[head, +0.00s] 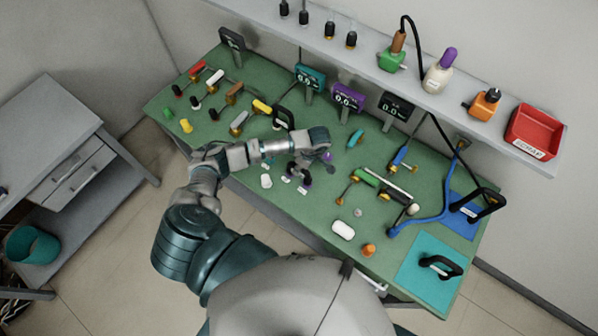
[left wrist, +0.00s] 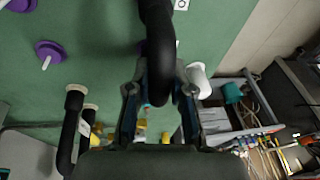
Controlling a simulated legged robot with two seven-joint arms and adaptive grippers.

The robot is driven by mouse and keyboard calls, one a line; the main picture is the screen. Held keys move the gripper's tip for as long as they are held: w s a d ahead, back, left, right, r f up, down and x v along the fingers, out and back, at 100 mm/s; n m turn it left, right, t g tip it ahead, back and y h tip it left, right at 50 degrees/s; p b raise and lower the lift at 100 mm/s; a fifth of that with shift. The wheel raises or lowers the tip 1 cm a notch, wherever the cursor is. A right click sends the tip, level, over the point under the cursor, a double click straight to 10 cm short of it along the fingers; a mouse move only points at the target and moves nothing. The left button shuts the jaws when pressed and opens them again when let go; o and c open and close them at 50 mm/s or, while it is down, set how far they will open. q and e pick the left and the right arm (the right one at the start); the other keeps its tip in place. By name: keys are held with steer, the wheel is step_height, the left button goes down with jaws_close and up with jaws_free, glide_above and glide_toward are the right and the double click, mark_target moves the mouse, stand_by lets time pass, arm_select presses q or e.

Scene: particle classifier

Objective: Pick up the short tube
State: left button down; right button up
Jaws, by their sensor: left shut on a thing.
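My left gripper (head: 300,174) is low over the left-middle of the green bench in the head view. In the left wrist view, my left gripper (left wrist: 159,92) is shut on a black curved tube (left wrist: 160,55), which bends up between the fingers. Its lower end is hidden by the gripper. In the head view, the held piece is too small and covered to make out. Two other black tubes (left wrist: 72,125) with pale ends are left of the fingers in the left wrist view. My right gripper is not in view.
The green bench (head: 225,150) carries several coloured tools. A white cylinder (head: 265,181) is left of my gripper, and it also shows in the left wrist view (left wrist: 199,80). Displays (head: 347,98) line the back under a shelf (head: 345,60). A teal mat (head: 425,280) is at right.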

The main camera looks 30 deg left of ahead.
arm_select(q)
steer(key=shift+r, duration=0.1)
steer(key=shift+w+r, duration=0.15)
steer(key=shift+r, duration=0.4)
step_height(320, 180, up, 2)
steer(key=shift+r+b, duration=0.2)
steer(key=shift+b, duration=0.4)
steer(key=s+d+b, duration=0.1)
steer(key=s+d, duration=0.2)
steer(key=s, duration=0.4)
steer(key=s+d+r+b, duration=0.1)
steer(key=s+d, duration=0.3)
steer(key=s, duration=0.3)
steer(key=shift+s+r+b, duration=0.2)
steer(key=shift+s+b, duration=0.2)
steer(key=shift+r, duration=0.1)
step_height(320, 180, up, 4)
steer(key=p, duration=0.3)
steer(key=shift+r, duration=0.2)
